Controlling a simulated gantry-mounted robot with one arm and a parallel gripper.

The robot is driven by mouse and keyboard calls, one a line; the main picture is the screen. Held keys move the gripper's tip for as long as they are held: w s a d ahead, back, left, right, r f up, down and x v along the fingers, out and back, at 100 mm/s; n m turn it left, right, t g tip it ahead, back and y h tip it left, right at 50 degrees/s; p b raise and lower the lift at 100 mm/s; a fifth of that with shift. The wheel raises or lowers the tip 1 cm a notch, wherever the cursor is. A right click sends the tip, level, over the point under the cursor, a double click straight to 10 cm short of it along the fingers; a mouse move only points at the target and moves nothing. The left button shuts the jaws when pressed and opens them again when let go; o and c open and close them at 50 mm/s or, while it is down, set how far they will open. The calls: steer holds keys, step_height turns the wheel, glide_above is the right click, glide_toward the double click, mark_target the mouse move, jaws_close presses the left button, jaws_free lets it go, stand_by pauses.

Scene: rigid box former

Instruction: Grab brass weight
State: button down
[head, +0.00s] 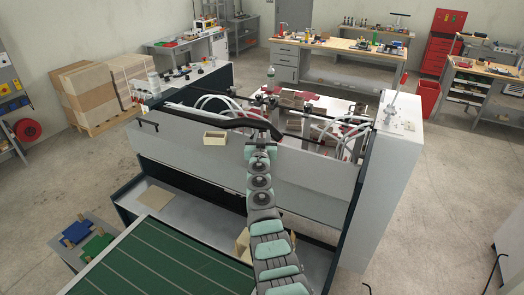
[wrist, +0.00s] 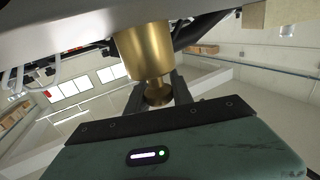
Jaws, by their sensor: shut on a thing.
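The brass weight (wrist: 146,50) is a shiny gold cylinder with a narrower neck and knob at its lower end in the wrist view. My gripper (wrist: 157,94) is shut on that knob, one dark finger on each side. The wide body of the weight lies beyond the fingertips, close to a pale surface along the top of the picture. I cannot tell whether the two touch. In the head view my arm reaches up to the machine's front panel, and I cannot make out the fingers or the weight there.
The box-forming machine (head: 205,163) has a pale front panel, with white hoses and a black curved hose above it. A small open cream box (head: 214,138) is at the panel's top edge. A green conveyor (head: 160,262) lies at front left. Workbenches stand at the back.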

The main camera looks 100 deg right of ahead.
stand_by(0.4)
step_height(320, 180, up, 20)
steer(key=p, duration=0.6)
